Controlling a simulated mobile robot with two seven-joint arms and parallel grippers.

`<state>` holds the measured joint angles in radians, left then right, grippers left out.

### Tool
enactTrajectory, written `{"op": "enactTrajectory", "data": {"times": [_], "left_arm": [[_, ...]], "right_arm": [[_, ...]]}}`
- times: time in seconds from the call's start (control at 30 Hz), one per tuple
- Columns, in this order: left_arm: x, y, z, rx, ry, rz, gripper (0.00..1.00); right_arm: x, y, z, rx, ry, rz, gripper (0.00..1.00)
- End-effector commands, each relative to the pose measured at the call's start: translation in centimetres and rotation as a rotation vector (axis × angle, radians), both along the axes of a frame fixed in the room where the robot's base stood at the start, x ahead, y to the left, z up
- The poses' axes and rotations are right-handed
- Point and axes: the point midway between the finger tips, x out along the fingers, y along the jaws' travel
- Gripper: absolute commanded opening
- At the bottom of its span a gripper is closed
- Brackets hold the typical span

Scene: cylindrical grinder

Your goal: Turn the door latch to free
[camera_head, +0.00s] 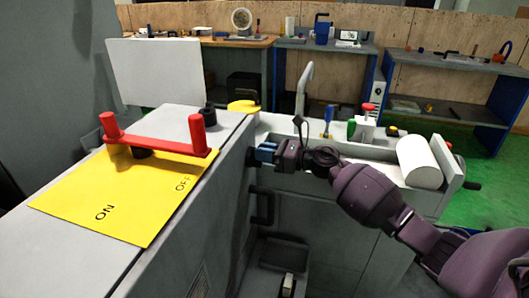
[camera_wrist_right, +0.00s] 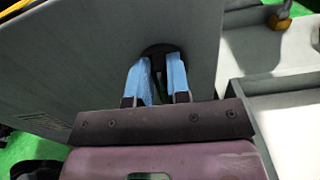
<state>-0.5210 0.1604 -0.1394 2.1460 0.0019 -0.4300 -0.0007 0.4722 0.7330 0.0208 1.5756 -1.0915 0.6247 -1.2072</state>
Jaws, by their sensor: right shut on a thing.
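The door latch (camera_wrist_right: 160,50) is a dark, rounded part on the grey cabinet's side face, seen between my fingertips in the right wrist view. My right gripper (camera_head: 264,154) reaches it from the right, and its blue fingers (camera_wrist_right: 158,80) are shut on it. The fingers and wrist hide most of the latch in the head view, so I cannot tell its angle. A dark pull handle (camera_head: 265,208) sits lower on the same face. My left gripper is not in view.
A red two-post handle (camera_head: 155,140) stands over a yellow ON/OFF plate (camera_head: 120,200) on the cabinet top. The machine bed behind my arm carries a white cylinder (camera_head: 417,161) and a red-topped part (camera_head: 367,115). Benches stand at the back; green floor is open at right.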

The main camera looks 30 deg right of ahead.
Motion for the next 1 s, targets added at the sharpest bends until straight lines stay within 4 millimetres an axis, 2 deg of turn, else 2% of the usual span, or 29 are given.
{"op": "enactTrajectory", "data": {"times": [0.37,1.0], "left_arm": [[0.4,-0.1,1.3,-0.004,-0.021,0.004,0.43],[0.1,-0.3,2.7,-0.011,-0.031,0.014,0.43]], "right_arm": [[0.4,-0.5,0.2,0.220,0.195,0.000,0.00],[1.1,-1.3,-0.7,0.676,0.601,0.000,0.00]]}}
